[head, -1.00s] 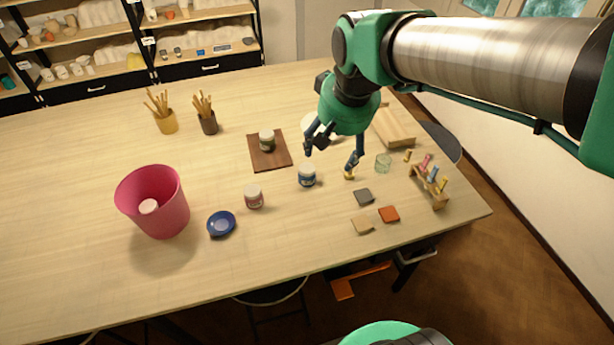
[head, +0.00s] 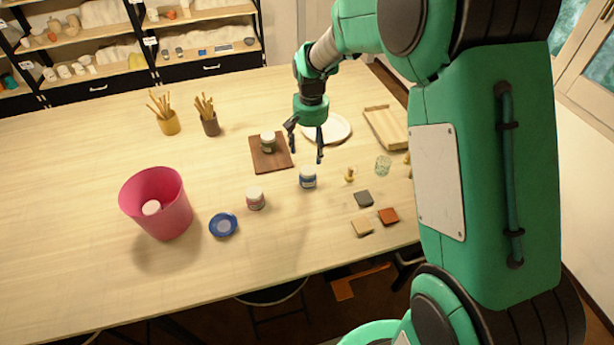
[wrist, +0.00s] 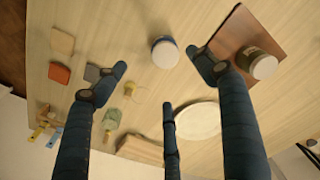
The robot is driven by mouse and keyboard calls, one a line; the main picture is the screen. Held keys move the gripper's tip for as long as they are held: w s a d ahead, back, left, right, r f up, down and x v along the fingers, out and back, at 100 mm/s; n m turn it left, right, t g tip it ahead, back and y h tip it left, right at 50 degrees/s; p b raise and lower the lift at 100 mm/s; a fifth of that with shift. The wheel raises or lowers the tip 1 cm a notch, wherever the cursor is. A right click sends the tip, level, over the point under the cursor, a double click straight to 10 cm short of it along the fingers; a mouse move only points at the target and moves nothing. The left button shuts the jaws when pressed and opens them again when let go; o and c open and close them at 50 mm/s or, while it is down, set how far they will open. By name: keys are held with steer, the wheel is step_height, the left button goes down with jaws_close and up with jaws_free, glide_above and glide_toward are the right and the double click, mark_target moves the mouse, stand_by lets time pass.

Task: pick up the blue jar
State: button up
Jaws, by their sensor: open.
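The blue jar (head: 307,178) has a white lid and a blue label band. In the wrist view the jar (wrist: 165,52) shows from above, between and beyond the spread fingers. My gripper (head: 307,142) is open and empty. It hangs above the table just behind the jar in the head view, and its fingers appear apart from the jar.
A green-labelled jar (head: 268,141) stands on a brown board (head: 284,163) to the left. A red-labelled jar (head: 256,199), blue dish (head: 223,225) and pink bin (head: 160,204) lie farther left.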

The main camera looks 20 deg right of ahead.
mark_target(309, 170)
steer(key=shift+w+f, duration=0.35)
steer(key=shift+f, duration=0.35)
steer(key=shift+w+f, duration=0.35)
steer(key=shift+f, duration=0.35)
steer(key=shift+f, duration=0.1)
steer(key=shift+f+b, duration=0.4)
steer(key=shift+f, duration=3.8)
steer(key=shift+a+f+b, duration=0.15)
steer(key=shift+f+b, duration=0.25)
steer(key=shift+f, duration=2.2)
steer(key=c, duration=1.5)
